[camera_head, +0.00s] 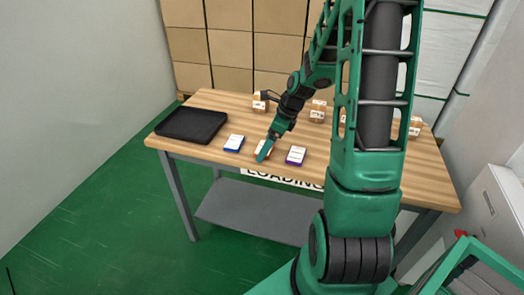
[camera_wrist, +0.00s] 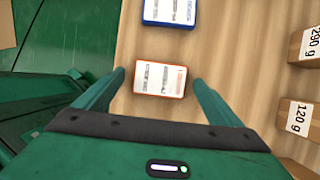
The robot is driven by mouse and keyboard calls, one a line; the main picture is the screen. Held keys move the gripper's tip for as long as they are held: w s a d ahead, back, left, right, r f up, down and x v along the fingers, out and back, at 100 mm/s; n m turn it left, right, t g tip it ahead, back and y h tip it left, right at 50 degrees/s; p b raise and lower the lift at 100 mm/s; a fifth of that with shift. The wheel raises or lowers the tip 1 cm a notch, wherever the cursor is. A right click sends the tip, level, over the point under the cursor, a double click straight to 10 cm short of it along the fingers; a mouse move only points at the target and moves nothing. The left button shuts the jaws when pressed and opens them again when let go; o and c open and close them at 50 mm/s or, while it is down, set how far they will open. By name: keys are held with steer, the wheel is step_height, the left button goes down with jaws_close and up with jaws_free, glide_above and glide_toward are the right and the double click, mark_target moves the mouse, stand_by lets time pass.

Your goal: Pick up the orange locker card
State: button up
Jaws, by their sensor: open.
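The orange locker card (camera_wrist: 160,79) is a white card with an orange edge, lying flat on the wooden table (camera_head: 340,170). In the wrist view it lies between the tips of my gripper (camera_wrist: 160,82), with a gap on each side. My gripper is open and empty. A blue-edged card (camera_head: 234,143) lies to the left of it, and a purple-edged card (camera_head: 296,156) lies to the right.
A black tray (camera_head: 192,124) sits at the table's left end. Small boxes with weight labels (camera_head: 318,111) stand along the back; two show in the wrist view, marked 290 g (camera_wrist: 306,45) and 120 g (camera_wrist: 298,118). Stacked cartons (camera_head: 232,50) stand behind the table.

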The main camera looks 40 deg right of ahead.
steer(key=c, duration=1.1)
steer(key=shift+r, duration=0.15)
